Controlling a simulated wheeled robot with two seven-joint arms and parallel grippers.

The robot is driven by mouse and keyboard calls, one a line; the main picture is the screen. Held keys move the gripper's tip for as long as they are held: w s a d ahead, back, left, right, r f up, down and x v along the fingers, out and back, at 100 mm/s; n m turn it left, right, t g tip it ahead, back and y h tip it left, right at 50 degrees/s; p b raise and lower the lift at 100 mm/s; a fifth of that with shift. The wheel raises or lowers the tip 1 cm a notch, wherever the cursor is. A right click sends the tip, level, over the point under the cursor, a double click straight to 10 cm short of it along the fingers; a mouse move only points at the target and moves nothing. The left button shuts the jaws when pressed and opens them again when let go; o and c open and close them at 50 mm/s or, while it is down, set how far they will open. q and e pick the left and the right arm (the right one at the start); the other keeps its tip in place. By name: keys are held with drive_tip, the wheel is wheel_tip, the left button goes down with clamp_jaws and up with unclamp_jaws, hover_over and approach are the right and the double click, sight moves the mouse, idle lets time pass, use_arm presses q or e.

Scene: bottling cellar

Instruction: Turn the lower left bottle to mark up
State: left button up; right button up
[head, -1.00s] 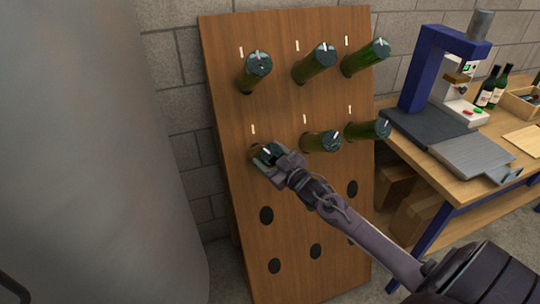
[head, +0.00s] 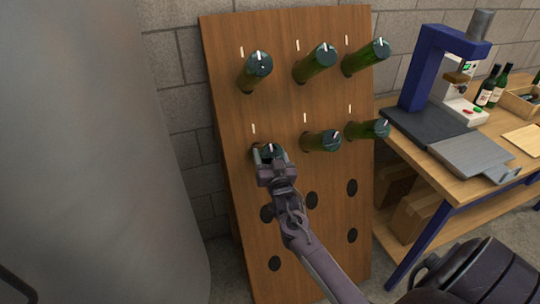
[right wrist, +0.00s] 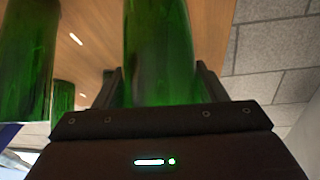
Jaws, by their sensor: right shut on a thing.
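The lower left bottle (head: 267,148) is green and sticks out of the sloping wooden rack (head: 232,185), with its base toward me. The white mark on its base points about straight up, toward the short pale line (head: 253,129) on the board. My right gripper (head: 270,156) is shut on this bottle near its base and hides its lower part. In the right wrist view the green bottle (right wrist: 160,50) stands between the two fingers (right wrist: 160,88). My left gripper is not in view.
Two bottles (head: 321,141) (head: 368,130) sit to the right in the same row, and three (head: 255,72) in the row above. Empty holes (head: 275,264) lie below. A workbench (head: 450,170) with a blue press (head: 428,70) stands at right, a large grey cylinder (head: 90,150) at left.

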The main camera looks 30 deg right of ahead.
idle(0.5)
drive_tip(key=o, duration=1)
drive_tip(key=shift+s+a+f, duration=0.1)
drive_tip(key=shift+s+a, duration=0.05)
drive_tip(key=shift+s, duration=0.2)
drive_tip(key=b+v, duration=0.1)
drive_tip(key=v, duration=0.6)
